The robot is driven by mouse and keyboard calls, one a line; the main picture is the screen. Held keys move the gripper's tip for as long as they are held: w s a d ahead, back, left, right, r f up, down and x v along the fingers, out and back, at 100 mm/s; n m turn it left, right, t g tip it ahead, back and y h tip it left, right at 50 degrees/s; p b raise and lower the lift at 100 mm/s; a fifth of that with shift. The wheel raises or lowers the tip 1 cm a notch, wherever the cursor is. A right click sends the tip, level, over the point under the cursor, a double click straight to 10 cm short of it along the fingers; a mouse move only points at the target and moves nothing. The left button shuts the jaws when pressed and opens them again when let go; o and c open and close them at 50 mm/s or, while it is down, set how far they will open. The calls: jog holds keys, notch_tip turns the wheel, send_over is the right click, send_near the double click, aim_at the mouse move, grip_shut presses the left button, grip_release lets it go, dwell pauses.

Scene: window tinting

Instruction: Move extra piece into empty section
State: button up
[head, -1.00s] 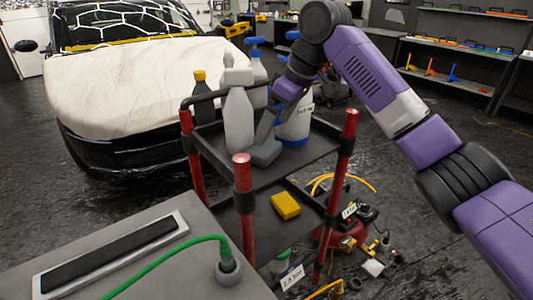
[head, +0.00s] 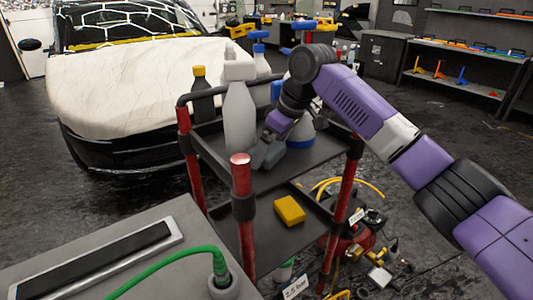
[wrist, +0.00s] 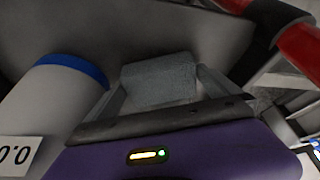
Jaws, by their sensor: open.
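A grey, cloth-textured piece (wrist: 158,82) lies between the fingers of my gripper (wrist: 160,98) in the wrist view. The gripper is open, with one finger to each side of the piece; I cannot tell whether they touch it. In the head view my gripper (head: 270,148) points down at the cart's top tray (head: 325,150), between a grey spray bottle (head: 240,118) and a white bottle with a blue band (head: 302,138). There the grey piece and the fingers are hard to tell apart. I cannot make out an empty section.
The white bottle (wrist: 55,100) stands close left of the fingers in the wrist view. A black bottle with a yellow cap (head: 202,98) stands at the tray's left. Red posts (head: 242,205) rise at the cart's corners. A yellow block (head: 290,210) lies on the lower shelf.

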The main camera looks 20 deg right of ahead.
jog(key=shift+f, duration=0.1)
jog(key=shift+a, duration=0.1)
jog(key=c, duration=1.3)
jog(key=shift+c, duration=0.2)
